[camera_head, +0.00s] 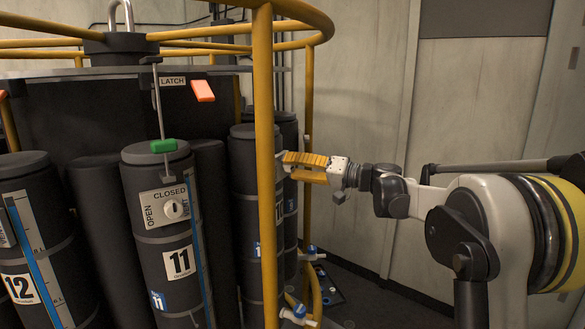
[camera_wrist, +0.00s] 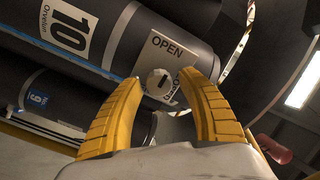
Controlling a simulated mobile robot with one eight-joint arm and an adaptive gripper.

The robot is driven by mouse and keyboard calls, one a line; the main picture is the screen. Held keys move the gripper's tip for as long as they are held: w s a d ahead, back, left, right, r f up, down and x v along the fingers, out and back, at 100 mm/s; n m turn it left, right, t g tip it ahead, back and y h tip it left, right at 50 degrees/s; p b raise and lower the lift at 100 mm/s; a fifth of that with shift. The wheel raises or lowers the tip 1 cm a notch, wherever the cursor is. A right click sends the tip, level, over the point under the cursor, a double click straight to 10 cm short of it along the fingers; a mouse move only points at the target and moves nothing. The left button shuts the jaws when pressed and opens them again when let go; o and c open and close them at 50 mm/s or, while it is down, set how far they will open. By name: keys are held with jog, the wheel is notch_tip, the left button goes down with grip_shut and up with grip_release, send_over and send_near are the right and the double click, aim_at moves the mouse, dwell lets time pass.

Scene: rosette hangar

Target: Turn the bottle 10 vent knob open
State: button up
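Bottle 10 (camera_wrist: 105,45) is a dark cylinder with a white "10" label, lying slantwise across the wrist view. Its vent knob (camera_wrist: 160,82) is a small round pale knob with a dark slot, on a plate (camera_wrist: 165,52) marked OPEN. Lettering at the plate's other edge is partly hidden by the right finger. My gripper (camera_wrist: 162,79) is open, its yellow fingers on either side of the knob in the picture; whether they touch it I cannot tell. In the head view my gripper (camera_head: 287,164) reaches bottle 10 (camera_head: 245,185) beside a yellow post, which hides part of the bottle; the knob is hidden there.
Blue-handled valves (camera_head: 298,312) sit low. Open floor lies right of the rack.

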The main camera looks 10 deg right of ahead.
jog(key=shift+s+d, duration=0.1)
jog(key=v, duration=1.1)
jog(key=shift+s+d, duration=0.25)
jog(key=shift+d, duration=0.1)
jog(key=s+a+f+g+h+b, duration=0.25)
jog(key=s+a+f+b, duration=0.4)
jog(key=f, duration=0.35)
jog(key=s+a+f+g+h+b, duration=0.25)
jog(key=s+a+f+b, duration=0.35)
jog(key=f, duration=0.4)
jog(key=s+d+f+h+b, duration=0.1)
jog(key=s+f+h+b, duration=0.3)
jog(key=s+f, duration=0.6)
jog(key=s+d+f+h+b, duration=0.1)
jog(key=s+f+h+b, duration=0.4)
jog(key=s+f, duration=0.6)
notch_tip(320, 180, down, 5)
jog(key=b, duration=0.2)
jog(key=shift+s+d+t+b, duration=0.3)
jog(key=shift+d+t+b, duration=0.05)
jog(key=shift+t+b, duration=0.05)
